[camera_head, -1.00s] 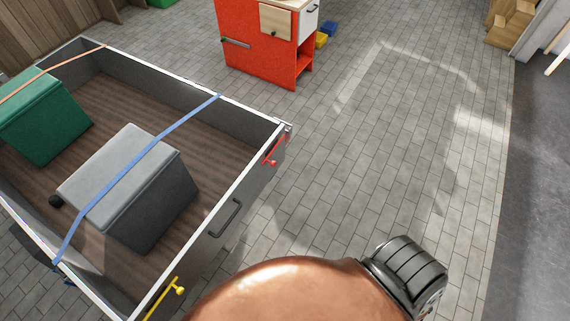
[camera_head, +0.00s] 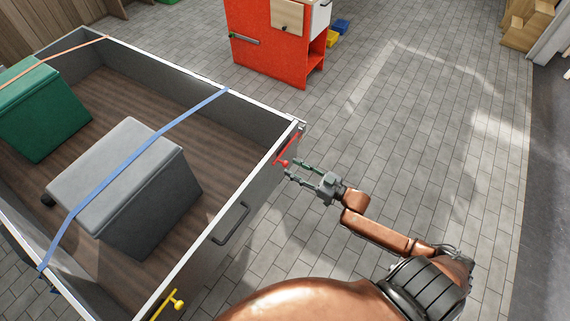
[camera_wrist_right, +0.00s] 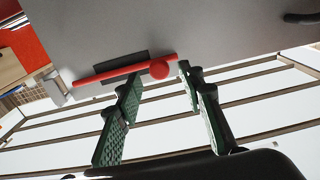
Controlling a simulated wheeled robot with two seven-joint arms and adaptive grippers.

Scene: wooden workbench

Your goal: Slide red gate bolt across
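The red gate bolt (camera_head: 287,149) is on the outer face of the grey trailer gate (camera_head: 252,193), near its far corner. It is a thin rod with a round knob at its near end. In the right wrist view the red bolt (camera_wrist_right: 112,72) runs along a dark plate, with its round knob (camera_wrist_right: 159,70) near the fingertips. My right gripper (camera_head: 288,170) is open. Its green-padded fingers (camera_wrist_right: 156,82) point at the gate, on either side of the knob's position, and I cannot tell whether they touch it. My left gripper is not in view.
A yellow bolt (camera_head: 168,304) and a dark handle (camera_head: 230,223) are on the same gate. The trailer holds a grey box (camera_head: 118,160) under a blue strap (camera_head: 150,144) and a green box (camera_head: 38,112). A red cabinet (camera_head: 262,55) stands beyond. The paved floor at right is clear.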

